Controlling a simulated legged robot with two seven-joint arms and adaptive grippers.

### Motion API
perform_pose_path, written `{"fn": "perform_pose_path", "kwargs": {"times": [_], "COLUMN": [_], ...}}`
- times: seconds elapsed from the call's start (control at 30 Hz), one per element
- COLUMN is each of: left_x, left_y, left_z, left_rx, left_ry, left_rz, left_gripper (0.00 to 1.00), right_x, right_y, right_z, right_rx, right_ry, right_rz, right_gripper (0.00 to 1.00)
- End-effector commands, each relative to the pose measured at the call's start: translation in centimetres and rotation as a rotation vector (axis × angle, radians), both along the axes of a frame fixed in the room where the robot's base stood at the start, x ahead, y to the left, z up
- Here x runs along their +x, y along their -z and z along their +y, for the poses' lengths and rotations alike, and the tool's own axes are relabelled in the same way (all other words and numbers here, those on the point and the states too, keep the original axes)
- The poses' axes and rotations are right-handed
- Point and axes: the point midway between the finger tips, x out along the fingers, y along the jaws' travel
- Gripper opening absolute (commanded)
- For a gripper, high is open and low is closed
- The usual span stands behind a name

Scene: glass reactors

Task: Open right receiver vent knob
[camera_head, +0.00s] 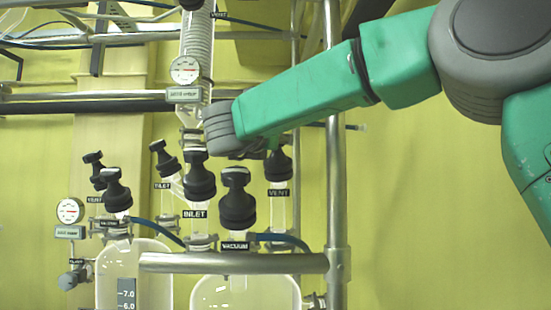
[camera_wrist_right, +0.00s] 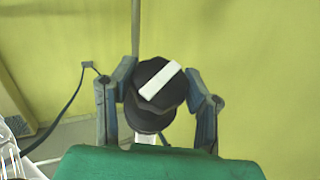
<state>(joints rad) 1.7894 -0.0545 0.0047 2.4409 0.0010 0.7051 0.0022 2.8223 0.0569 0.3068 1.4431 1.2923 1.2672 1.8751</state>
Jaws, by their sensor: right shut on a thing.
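The right receiver vent knob (camera_head: 279,163) is black and sits above a clear neck with a "VENT" label, partly hidden by my right arm in the head view. In the right wrist view the knob (camera_wrist_right: 157,88) is seen from above, with a white bar slanting across its top. My right gripper (camera_wrist_right: 160,100) has one finger on each side of the knob and is shut on it. In the head view its fingers are mostly hidden behind my green and grey wrist. My left gripper is in neither view.
Black "INLET" (camera_head: 198,178) and "VACUUM" (camera_head: 237,200) knobs stand close left of the vent knob. A horizontal metal rail (camera_head: 230,263) runs in front, joined to a vertical post (camera_head: 335,170) on the right. The other glass receiver (camera_head: 132,275) is at left.

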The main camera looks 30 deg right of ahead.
Motion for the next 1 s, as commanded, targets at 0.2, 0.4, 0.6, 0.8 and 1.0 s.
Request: {"fn": "perform_pose_path", "kwargs": {"times": [0.2,0.4,0.6,0.8,1.0], "left_x": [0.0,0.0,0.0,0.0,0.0], "left_y": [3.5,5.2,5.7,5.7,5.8], "left_z": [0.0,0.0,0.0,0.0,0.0], "left_rx": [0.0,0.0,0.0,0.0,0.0], "left_ry": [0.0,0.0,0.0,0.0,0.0], "left_rz": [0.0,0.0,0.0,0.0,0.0], "left_gripper": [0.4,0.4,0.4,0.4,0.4], "right_x": [0.2,0.2,0.3,0.3,0.3], "right_y": [1.5,1.2,1.0,0.9,0.9], "right_z": [0.0,0.0,0.0,0.1,0.1], "right_rx": [-0.042,-0.105,-0.154,-0.188,-0.204], "right_ry": [-0.136,-0.286,-0.399,-0.47,-0.503], "right_rz": [0.065,0.123,0.168,0.197,0.211], "right_gripper": [0.12,0.12,0.12,0.12,0.12]}}
